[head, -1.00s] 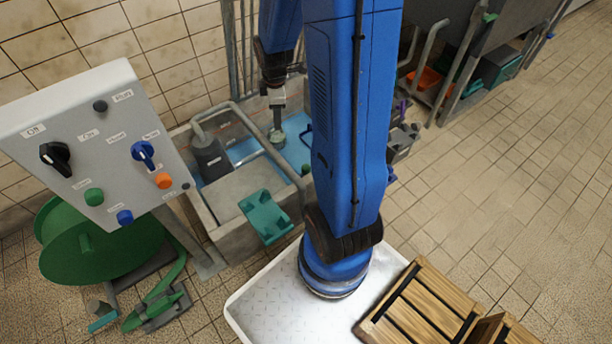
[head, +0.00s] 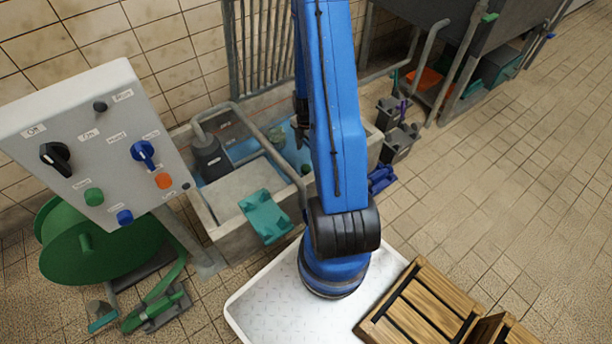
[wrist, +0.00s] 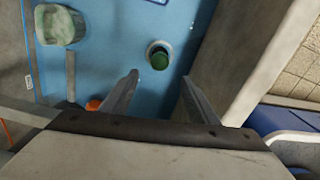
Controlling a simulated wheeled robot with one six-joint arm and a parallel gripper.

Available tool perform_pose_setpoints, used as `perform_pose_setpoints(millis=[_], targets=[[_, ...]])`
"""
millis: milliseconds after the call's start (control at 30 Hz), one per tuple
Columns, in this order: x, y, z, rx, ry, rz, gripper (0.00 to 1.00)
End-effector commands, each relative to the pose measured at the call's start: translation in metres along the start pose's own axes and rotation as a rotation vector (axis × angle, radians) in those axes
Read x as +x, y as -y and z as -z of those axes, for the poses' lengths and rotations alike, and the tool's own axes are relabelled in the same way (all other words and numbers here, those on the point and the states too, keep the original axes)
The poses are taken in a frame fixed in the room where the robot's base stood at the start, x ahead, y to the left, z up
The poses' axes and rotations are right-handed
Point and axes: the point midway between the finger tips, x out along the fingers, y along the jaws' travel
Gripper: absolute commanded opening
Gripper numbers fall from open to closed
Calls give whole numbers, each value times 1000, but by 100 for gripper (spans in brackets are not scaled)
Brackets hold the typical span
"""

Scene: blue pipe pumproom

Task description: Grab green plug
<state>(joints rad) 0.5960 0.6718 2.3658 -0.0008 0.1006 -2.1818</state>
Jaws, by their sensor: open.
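The green plug (wrist: 159,60) shows in the wrist view as a small, dark green round piece inside a pale ring on a blue surface. In the head view a small green spot (head: 306,169) by the basin's right side may be the same plug. My gripper (wrist: 160,80) is open, with its two fingers apart and nothing between them. In the wrist view the plug appears just beyond the fingertips, roughly centred between them, with no visible contact. In the head view my arm hides most of the gripper.
A pale green cylinder (wrist: 60,25) and an orange piece (wrist: 94,104) lie left in the wrist view. A concrete wall (wrist: 240,55) rises close to the right finger. In the head view, a pipe rail (head: 265,140) crosses the basin and a control panel (head: 95,145) stands left.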

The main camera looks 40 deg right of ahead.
Motion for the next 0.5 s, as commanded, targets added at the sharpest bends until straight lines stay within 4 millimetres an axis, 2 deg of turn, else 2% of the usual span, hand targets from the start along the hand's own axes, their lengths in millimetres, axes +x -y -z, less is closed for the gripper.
perform_pose_setpoints(millis=[267, 500], targets=[[22, 3, -2, -17, -3, 5, 54], [53, 3, -1, -16, -3, 5, 54]])
